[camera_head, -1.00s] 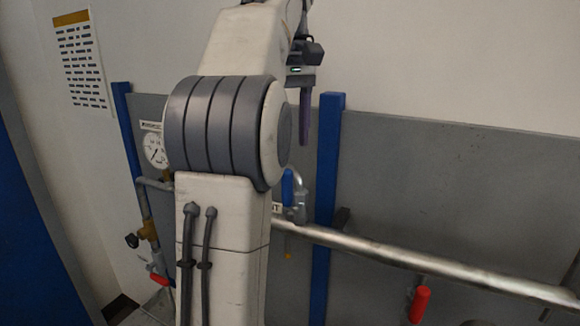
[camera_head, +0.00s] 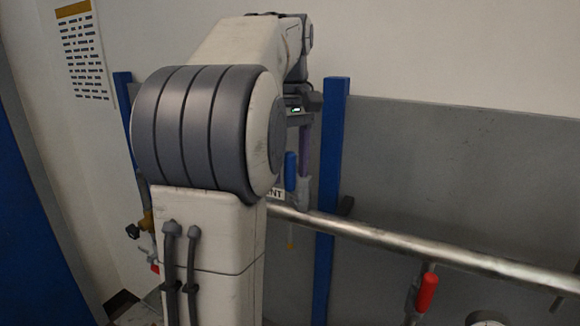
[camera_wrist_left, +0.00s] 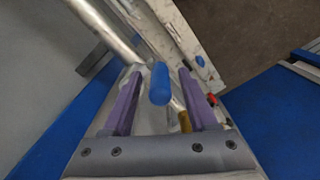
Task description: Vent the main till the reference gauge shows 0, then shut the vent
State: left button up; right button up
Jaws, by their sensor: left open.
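The vent valve's blue handle (camera_head: 291,170) stands upright above the main pipe (camera_head: 400,240), beside a partly hidden label ending in "NT" (camera_head: 275,194). My left gripper (camera_head: 304,172) is pointing down at the handle, with one purple finger showing. In the left wrist view, the blue handle (camera_wrist_left: 160,84) lies between the two open purple fingers (camera_wrist_left: 160,76), with visible gaps on both sides. My left arm covers the wall gauge on the left, so no reading shows. My right gripper is out of view.
A red handle (camera_head: 427,293) hangs below the pipe at right. A gauge top (camera_head: 488,319) is cut off at the bottom edge. A blue post (camera_head: 329,200) stands close to the vent valve. A brass fitting (camera_head: 147,222) is at left.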

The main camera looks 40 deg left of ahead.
pick_arm(q)
grip_shut()
dwell(1.4)
